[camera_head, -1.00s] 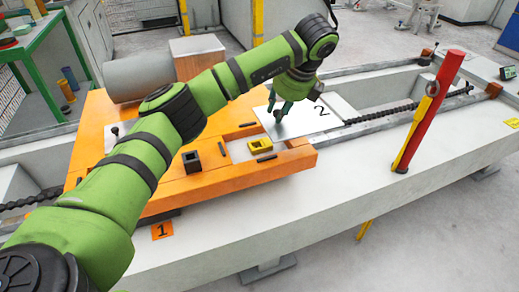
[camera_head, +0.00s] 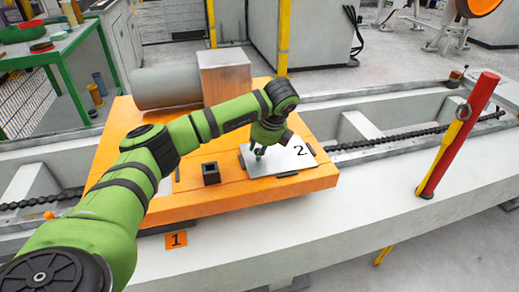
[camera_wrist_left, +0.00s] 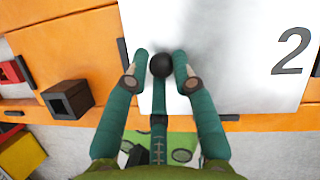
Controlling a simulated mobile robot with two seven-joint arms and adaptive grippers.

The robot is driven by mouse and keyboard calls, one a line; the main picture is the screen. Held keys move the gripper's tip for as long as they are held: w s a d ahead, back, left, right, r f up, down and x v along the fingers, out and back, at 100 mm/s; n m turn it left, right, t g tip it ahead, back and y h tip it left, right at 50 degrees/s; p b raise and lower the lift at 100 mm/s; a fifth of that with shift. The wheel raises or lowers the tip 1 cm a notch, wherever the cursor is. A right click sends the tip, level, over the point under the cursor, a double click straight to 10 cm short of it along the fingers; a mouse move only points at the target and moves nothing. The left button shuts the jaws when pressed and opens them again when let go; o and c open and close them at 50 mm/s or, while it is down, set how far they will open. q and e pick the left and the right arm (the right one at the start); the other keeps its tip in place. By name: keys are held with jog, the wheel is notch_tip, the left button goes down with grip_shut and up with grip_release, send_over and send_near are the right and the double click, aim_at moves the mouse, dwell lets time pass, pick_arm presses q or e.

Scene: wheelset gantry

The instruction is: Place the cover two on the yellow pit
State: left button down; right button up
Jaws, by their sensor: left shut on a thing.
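Cover two (camera_head: 283,160) is a pale flat plate marked with a black 2. It lies over the right part of the orange platform (camera_head: 222,203), flat on it or just above; I cannot tell which. My left gripper (camera_head: 259,154) is above the plate's left part. In the left wrist view, the plate (camera_wrist_left: 235,75) fills the upper right, and my left gripper (camera_wrist_left: 161,70) is shut on its round black knob (camera_wrist_left: 162,65). The yellow pit does not show in the head view now; the plate covers the area where the yellow block showed. My right gripper is out of view.
A black square socket (camera_head: 211,174) stands on the platform left of the plate. A grey cylinder (camera_head: 165,87) and a brown block (camera_head: 226,76) are behind. A red and yellow post (camera_head: 458,137) stands at the right. An orange tag (camera_head: 176,240) marked 1 is in front.

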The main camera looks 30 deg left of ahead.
pick_arm(q)
jog(key=c, duration=1)
grip_release()
jog(key=shift+f, duration=0.1)
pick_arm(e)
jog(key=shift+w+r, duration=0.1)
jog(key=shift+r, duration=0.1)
pick_arm(q)
jog(key=shift+d+r, duration=0.15)
jog(key=shift+r, duration=0.25)
jog(key=p+v, duration=0.2)
jog(key=v, duration=0.9)
jog(key=shift+s+d+r, duration=0.15)
jog(key=shift+r, duration=0.05)
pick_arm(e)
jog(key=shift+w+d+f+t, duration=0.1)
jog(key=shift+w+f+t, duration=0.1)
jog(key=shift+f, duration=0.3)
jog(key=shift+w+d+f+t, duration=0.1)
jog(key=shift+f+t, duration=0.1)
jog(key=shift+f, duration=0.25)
